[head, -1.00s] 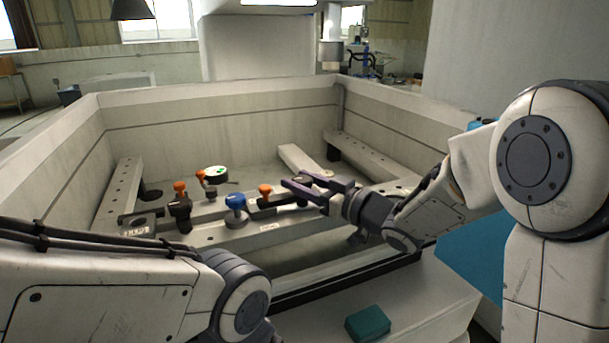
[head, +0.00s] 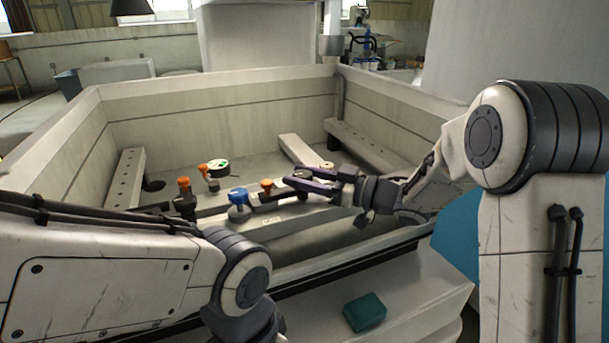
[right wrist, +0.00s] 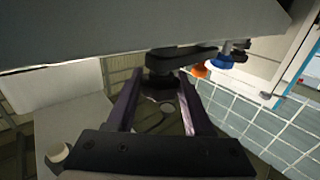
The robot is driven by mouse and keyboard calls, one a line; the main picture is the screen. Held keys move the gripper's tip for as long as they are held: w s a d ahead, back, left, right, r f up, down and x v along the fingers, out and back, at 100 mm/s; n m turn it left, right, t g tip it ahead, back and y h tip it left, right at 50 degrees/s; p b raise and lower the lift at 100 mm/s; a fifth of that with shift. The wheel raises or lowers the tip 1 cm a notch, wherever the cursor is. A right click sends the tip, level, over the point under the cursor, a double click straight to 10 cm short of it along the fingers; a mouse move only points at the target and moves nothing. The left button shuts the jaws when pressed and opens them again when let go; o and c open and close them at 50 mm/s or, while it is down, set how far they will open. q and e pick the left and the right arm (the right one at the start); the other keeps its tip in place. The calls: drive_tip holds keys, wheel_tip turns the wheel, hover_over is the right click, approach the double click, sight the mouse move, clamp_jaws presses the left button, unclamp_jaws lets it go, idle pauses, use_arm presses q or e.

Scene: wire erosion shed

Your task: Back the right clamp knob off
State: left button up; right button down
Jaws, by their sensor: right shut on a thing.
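The right clamp is a dark arm on the pale bar (head: 270,226), with an orange knob (head: 267,184) at one end. In the right wrist view its dark round right clamp knob (right wrist: 160,86) sits between the two purple fingers of my right gripper (right wrist: 160,103). My right gripper (head: 302,180) is shut on that knob in the head view, where the fingers hide most of it. A blue knob (head: 238,196) stands just left of the orange one.
Another clamp with an orange top (head: 183,182) and a round green-marked dial (head: 218,165) are further left. The tank's pale walls (head: 220,105) enclose the fixtures. A teal block (head: 365,312) lies on the front ledge.

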drive_tip(key=shift+c, duration=1.4)
unclamp_jaws()
drive_tip(key=shift+w+d+r, duration=0.1)
drive_tip(key=shift+w+d, duration=0.15)
drive_tip(key=shift+d, duration=0.05)
drive_tip(key=shift+s+a, duration=0.1)
drive_tip(key=v, duration=1)
drive_tip(key=shift+s, duration=0.2)
